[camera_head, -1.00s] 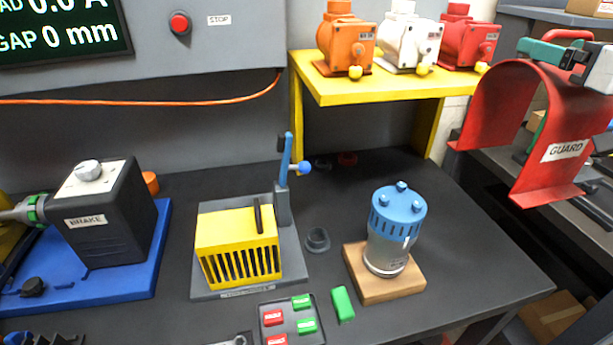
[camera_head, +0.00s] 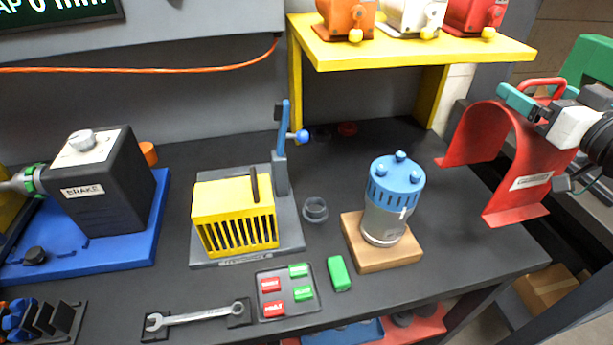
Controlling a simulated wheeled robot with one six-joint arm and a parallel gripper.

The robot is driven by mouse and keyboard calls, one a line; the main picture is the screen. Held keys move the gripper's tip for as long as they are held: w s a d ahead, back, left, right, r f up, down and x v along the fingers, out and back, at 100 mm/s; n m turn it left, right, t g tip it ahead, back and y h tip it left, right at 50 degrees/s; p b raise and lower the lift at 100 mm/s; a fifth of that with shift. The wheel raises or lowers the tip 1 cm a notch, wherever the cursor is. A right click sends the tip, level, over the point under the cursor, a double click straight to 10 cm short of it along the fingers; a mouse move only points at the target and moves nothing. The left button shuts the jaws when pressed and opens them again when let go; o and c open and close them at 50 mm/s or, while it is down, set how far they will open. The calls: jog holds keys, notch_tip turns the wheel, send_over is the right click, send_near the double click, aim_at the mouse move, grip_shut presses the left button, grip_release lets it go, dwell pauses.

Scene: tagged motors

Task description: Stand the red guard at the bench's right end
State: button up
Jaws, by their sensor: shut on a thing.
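The red guard (camera_head: 493,139) is an arched red sheet with a handle on top, flanged feet and a white label. It is upright at the right end of the dark bench (camera_head: 460,245). Its left foot overlaps the bench's right edge in the head view; I cannot tell whether it touches. My gripper (camera_head: 545,92), with green fingers, is shut on the guard's top handle from the right. The guard's far side is partly hidden by my gripper and arm.
A blue-and-silver motor (camera_head: 391,205) stands on a wooden block (camera_head: 378,258) left of the guard. A yellow shelf (camera_head: 420,50) with several motors is behind. A yellow slotted box (camera_head: 235,215) stands further left. The bench between motor and guard is clear.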

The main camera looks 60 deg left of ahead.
aim_at(532, 180)
notch_tip(532, 180, down, 12)
dwell(0.9)
jog(key=o, duration=1.8)
jog(key=shift+f, duration=0.2)
jog(key=shift+r, duration=0.15)
jog(key=v, duration=1.2)
